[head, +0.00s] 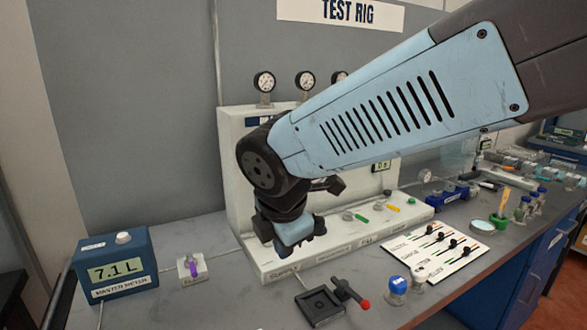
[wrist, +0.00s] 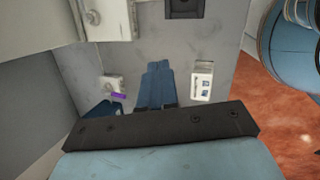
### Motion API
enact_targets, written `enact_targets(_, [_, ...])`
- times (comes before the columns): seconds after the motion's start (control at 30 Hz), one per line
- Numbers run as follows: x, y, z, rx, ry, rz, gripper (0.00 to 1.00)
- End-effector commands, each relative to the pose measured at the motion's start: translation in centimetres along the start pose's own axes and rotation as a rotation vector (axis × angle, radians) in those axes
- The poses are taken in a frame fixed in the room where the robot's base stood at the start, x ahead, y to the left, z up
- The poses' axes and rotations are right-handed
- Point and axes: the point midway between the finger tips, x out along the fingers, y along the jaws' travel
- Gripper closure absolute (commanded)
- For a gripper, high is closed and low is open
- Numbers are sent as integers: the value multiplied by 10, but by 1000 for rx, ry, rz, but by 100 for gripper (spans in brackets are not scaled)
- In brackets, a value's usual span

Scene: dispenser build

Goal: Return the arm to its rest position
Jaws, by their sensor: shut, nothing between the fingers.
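My arm (head: 370,105) reaches in from the upper right across the head view, with its light blue link in front of the test rig. My wrist bends down, and my gripper (head: 298,240) hangs in front of the rig's left part, above the bench. In the wrist view my gripper (wrist: 158,68) shows its blue fingers together, with nothing between them. The bench top lies beyond the fingertips. The arm hides part of the rig panel and a gauge.
A blue master meter (head: 112,268) reading 7.1 L and a purple-handled valve (head: 191,268) stand at left. A black square fixture (head: 320,305) and a red-tipped lever (head: 349,292) lie in front. The rig (head: 235,160) stands behind; a slider board (head: 440,248) and small bottles are right.

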Motion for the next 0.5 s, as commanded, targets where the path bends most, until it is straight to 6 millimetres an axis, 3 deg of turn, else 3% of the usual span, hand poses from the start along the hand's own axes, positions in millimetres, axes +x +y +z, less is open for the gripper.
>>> enact_targets(0.03, [-4, -4, 19, 123, -11, 4, 100])
enact_targets(0.2, [-14, -22, 72, 542, -31, 16, 100])
enact_targets(0.5, [-34, -72, 147, 1277, -32, 57, 100])
